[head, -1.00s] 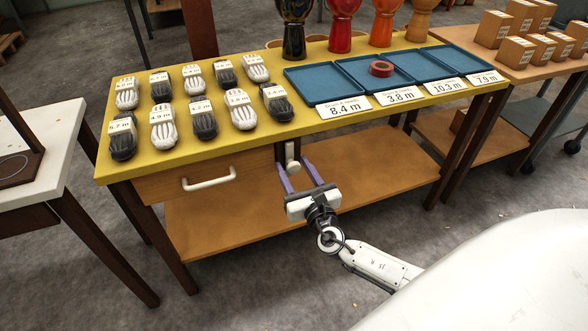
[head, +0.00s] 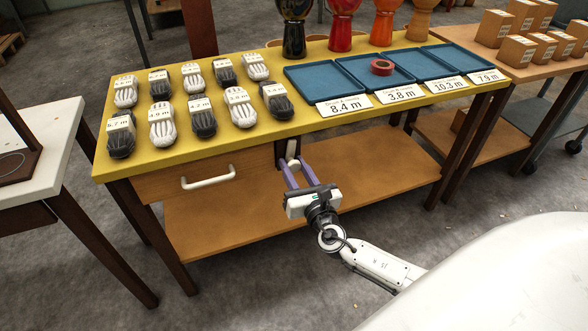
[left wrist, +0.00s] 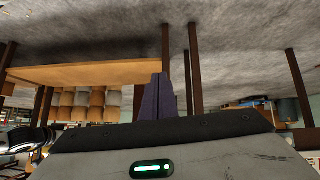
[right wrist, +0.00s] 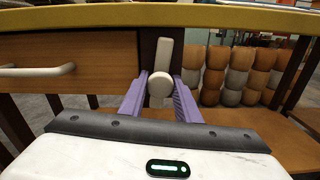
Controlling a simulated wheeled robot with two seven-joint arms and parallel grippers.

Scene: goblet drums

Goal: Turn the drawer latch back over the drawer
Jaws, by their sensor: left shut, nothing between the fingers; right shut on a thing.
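The wooden drawer (head: 160,186) with its white handle (head: 208,178) is shut under the yellow tabletop. The white latch (head: 293,148) is on the dark post just right of the drawer front. In the right wrist view its bar (right wrist: 164,54) points upward, nearly upright, above a round knob (right wrist: 159,90), beside the drawer and not across it. My right gripper (head: 290,166) is shut on the latch, with its purple fingers at either side of the knob. My left gripper (left wrist: 158,97) shows only in the left wrist view, shut and empty, away from the drawer.
Black and white shoe-like bundles (head: 203,117) with labels, blue trays (head: 327,82) and goblet drums (head: 340,28) stand on the yellow table (head: 225,148). A wooden lower shelf (head: 380,160) runs below the drawer. The floor in front is clear.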

